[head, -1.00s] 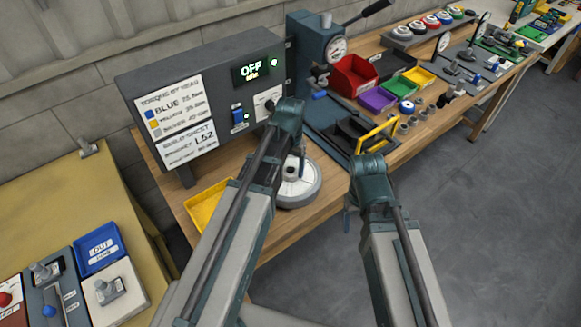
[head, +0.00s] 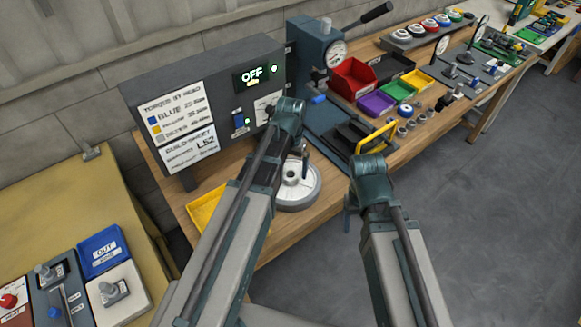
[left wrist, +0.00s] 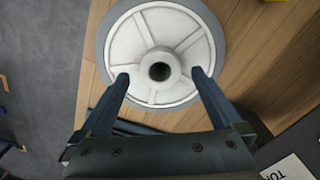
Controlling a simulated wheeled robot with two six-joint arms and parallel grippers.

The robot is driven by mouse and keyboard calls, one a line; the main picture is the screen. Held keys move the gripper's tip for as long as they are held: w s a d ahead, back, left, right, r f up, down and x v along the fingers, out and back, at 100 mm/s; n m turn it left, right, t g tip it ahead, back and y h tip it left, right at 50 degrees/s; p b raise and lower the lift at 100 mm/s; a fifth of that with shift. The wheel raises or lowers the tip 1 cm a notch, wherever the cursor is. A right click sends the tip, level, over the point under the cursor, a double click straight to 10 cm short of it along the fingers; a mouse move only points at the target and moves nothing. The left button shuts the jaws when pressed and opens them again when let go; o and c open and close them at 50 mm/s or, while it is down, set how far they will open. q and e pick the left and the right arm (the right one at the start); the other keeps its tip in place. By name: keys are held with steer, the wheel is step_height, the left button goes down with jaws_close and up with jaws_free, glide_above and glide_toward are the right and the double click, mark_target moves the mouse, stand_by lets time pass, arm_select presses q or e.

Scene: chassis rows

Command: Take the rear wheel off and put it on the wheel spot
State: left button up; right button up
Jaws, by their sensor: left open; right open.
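A grey-tyred wheel with a white spoked face (head: 297,196) lies flat on the wooden bench, below the grey panel. In the left wrist view the wheel (left wrist: 140,55) shows its round hub with a dark centre hole. I cannot tell whether it is the rear wheel. My left gripper (head: 304,165) is over the wheel. In the left wrist view its fingers (left wrist: 160,80) are open, one on each side of the hub; contact cannot be told. My right gripper (head: 348,212) is open and empty in front of the bench edge. I cannot make out a marked wheel spot.
The grey panel (head: 228,92) reading OFF stands behind the wheel. A yellow tray (head: 206,206) is left of it. A press (head: 315,50), a yellow-handled dark tray (head: 372,140) and coloured bins (head: 353,80) are to the right. A yellow table (head: 60,205) is at left.

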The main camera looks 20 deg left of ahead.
arm_select(q)
step_height(320, 180, up, 12)
steer(key=p, duration=1.1)
steer(key=s+d+f+m+y+b, duration=0.1)
steer(key=s+d+f+m+b, duration=0.1)
steer(key=s+d, duration=0.8)
steer(key=s, duration=0.4)
steer(key=shift+s+d+f+b, duration=0.15)
steer(key=shift+d+f+b, duration=0.1)
steer(key=shift+f+b, duration=0.1)
